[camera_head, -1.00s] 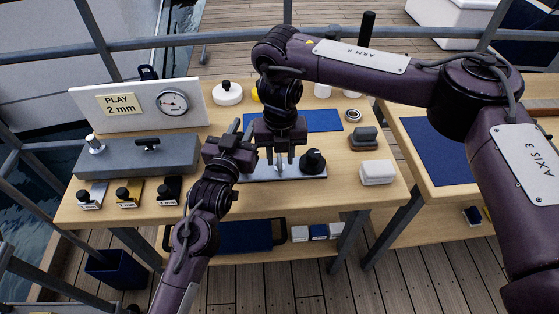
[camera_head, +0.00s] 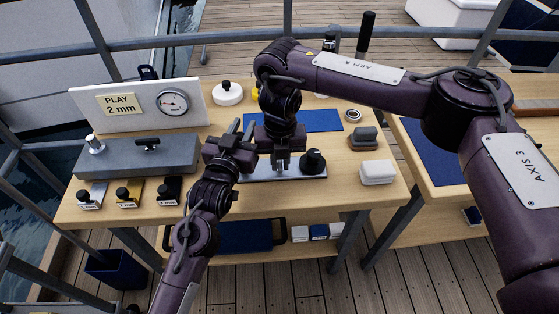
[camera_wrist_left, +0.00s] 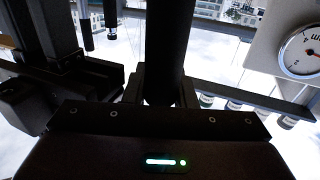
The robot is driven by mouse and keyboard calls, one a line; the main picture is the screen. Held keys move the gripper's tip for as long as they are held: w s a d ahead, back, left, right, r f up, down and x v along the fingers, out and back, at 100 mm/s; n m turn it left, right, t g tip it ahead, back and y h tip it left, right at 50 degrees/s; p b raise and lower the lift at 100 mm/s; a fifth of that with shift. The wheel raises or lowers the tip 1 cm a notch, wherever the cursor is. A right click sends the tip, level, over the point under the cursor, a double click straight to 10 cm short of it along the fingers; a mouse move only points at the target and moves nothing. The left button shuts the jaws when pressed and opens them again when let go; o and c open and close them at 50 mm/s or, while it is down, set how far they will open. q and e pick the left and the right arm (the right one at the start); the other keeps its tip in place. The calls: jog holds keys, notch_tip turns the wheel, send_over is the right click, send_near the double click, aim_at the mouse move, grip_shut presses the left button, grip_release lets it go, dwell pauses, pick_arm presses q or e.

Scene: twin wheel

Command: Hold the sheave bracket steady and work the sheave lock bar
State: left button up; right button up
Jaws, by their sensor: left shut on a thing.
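The grey base plate of the sheave bracket (camera_head: 262,178) lies on the wooden bench, with a black knob (camera_head: 313,162) on its right end. My left gripper (camera_head: 240,131) is at the plate's left side. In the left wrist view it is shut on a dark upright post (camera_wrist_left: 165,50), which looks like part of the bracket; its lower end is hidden. My right gripper (camera_head: 281,164) points down over the middle of the plate. Its fingers are close together around a small upright piece, apparently the sheave lock bar, now mostly hidden by them.
A "PLAY 2 mm" board with a dial gauge (camera_head: 172,103) stands at the back left, behind a grey block (camera_head: 140,157). Small labelled blocks (camera_head: 128,191) line the front left. A white box (camera_head: 377,172) and dark block (camera_head: 364,138) stand right. A blue mat (camera_head: 320,120) lies behind.

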jog(key=o, duration=0.3)
jog(key=shift+r, duration=0.1)
notch_tip(320, 180, up, 12)
dwell(0.5)
jog(key=shift+a, duration=0.1)
